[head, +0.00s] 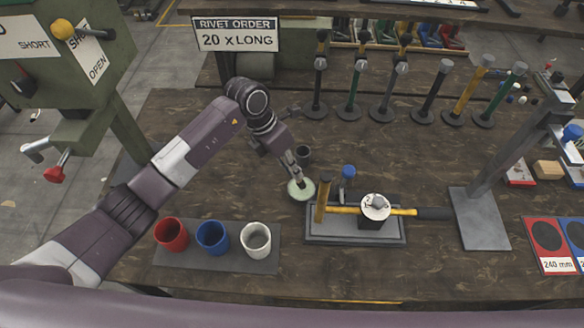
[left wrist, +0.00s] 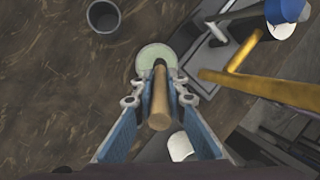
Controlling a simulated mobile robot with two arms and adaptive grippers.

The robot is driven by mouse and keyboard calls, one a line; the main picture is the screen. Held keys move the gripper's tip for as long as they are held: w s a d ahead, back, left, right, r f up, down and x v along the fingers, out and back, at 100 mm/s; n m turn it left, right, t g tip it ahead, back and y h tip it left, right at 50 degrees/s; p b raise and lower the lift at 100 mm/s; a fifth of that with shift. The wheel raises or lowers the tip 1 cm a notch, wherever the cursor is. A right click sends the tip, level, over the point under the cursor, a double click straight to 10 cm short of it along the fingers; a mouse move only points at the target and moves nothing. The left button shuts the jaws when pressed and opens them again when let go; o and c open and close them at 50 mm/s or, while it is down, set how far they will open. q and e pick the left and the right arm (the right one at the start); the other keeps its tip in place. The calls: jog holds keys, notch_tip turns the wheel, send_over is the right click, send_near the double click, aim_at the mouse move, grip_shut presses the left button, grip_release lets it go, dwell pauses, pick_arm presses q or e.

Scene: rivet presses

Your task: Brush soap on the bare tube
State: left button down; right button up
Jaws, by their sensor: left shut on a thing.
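My left gripper (head: 300,178) is shut on a brush, whose light wooden handle (left wrist: 159,105) shows between the fingers in the left wrist view. The brush's lower end is over or in a round pale green soap dish (head: 301,194); I cannot tell whether it touches. The dish also shows in the left wrist view (left wrist: 150,53). Right of it, a grey fixture (head: 330,230) holds a yellow tube (head: 346,209) lying level, with a black grip (head: 435,213) at its right end. A white round piece (head: 375,204) sits over the tube's middle. My right gripper is not in view.
A dark cup (head: 303,155) stands just behind the dish. Red (head: 171,236), blue (head: 212,238) and white (head: 256,241) cups stand on a grey mat at the front. Several upright tools stand on round bases behind. A grey stand (head: 480,218) rises at the right.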

pick_arm(q)
jog(key=shift+s+f+b, duration=0.1)
jog(key=shift+f+b, duration=0.55)
dwell(1.7)
jog(key=shift+r+p, duration=0.55)
jog(key=shift+r, duration=0.25)
jog(key=shift+r+p, duration=1.5)
jog(key=shift+r, duration=1.3)
